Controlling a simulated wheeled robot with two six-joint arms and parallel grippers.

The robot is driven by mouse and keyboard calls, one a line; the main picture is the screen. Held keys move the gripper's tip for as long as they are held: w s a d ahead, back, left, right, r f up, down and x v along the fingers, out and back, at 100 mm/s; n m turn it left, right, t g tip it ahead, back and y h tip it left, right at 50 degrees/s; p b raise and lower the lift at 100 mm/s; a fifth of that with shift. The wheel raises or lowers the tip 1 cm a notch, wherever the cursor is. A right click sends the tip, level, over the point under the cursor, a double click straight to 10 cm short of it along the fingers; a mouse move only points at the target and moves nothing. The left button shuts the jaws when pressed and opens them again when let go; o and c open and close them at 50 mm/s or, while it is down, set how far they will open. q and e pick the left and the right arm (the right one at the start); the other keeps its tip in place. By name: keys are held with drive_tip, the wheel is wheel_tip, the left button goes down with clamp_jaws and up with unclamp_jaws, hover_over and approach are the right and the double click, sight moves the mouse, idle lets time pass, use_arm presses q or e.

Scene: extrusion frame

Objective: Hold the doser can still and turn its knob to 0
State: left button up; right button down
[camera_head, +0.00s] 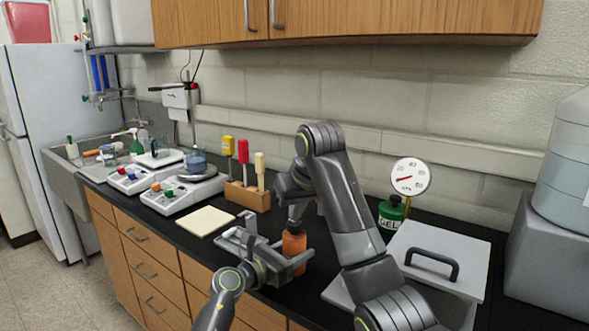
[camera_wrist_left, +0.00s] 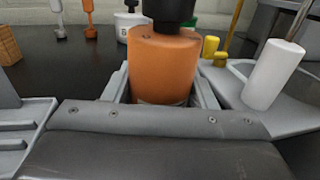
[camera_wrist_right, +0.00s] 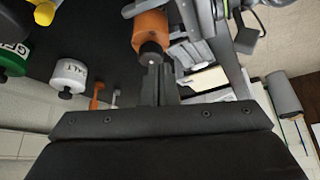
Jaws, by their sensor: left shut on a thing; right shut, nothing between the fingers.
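The orange doser can (camera_head: 293,249) stands upright at the counter's front edge, left of the grey lidded box. My left gripper (camera_head: 287,263) is shut around its body, one finger on each side; the can also shows in the left wrist view (camera_wrist_left: 163,62). A black knob (camera_wrist_left: 172,10) tops the can, cut off by that view's upper edge. My right gripper (camera_head: 296,210) is shut and empty, pointing down just above the knob. In the right wrist view its fingertips (camera_wrist_right: 157,72) are by the dark knob (camera_wrist_right: 151,50); I cannot tell whether they touch.
A round dial (camera_head: 410,177) with a red needle stands above a green GEL can (camera_head: 391,209). A grey lidded box (camera_head: 433,258) is right of my right arm. A wooden block (camera_head: 247,195) with several upright tools and a pale pad (camera_head: 205,221) are to the left. Cabinets hang above.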

sight(292, 236)
drive_tip(key=shift+f, duration=2.15)
drive_tip(key=shift+w, duration=0.3)
